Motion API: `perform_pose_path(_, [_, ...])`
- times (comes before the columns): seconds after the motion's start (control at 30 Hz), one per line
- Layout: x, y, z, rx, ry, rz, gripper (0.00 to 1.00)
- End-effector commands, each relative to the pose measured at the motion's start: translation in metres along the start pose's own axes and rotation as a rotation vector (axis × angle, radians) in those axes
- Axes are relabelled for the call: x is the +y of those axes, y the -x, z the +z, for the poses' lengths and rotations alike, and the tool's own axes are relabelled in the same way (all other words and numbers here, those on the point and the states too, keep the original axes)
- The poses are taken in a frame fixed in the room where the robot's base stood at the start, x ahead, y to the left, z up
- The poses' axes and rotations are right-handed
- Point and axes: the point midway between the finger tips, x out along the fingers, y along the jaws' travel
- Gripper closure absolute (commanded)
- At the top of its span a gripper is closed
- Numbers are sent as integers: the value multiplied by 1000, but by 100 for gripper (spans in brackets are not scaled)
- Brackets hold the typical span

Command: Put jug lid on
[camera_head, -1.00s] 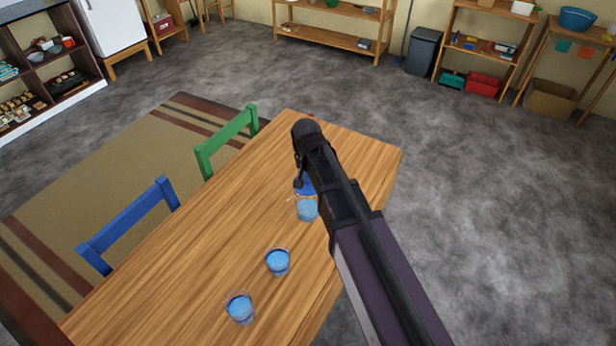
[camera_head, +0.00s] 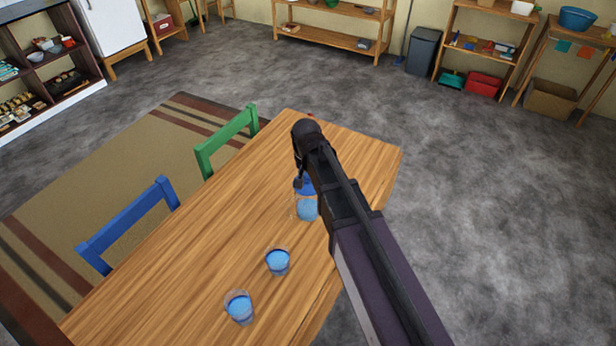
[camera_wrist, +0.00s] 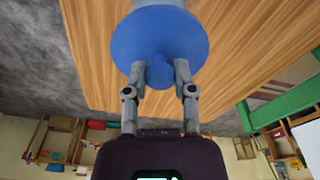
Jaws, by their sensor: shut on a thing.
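The clear jug (camera_head: 307,209) holds blue water and stands on the wooden table, partly hidden by my arm. The blue lid (camera_wrist: 160,32) is a round disc with a knob. My gripper (camera_wrist: 160,76) is shut on the knob, one finger on each side. In the head view the lid (camera_head: 308,188) shows at the top of the jug, beside my gripper (camera_head: 298,184). Whether the lid is seated on the rim or just above it I cannot tell.
Two glasses of blue water, one nearer the jug (camera_head: 278,262) and one farther off (camera_head: 240,307), stand on the table (camera_head: 190,255). A green chair (camera_head: 226,140) and a blue chair (camera_head: 128,222) stand along its left side. Shelves line the far wall.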

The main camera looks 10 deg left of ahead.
Motion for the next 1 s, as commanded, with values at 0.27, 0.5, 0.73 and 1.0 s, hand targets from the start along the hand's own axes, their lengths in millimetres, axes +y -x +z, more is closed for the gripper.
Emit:
perform_pose_path(0.27, [0,-2,0,0,0,0,100])
perform_pose_path(0.5, [0,-2,0,0,0,0,57])
perform_pose_path(0.73, [0,-2,0,0,0,0,26])
perform_pose_path(1.0, [0,-2,0,0,0,0,26])
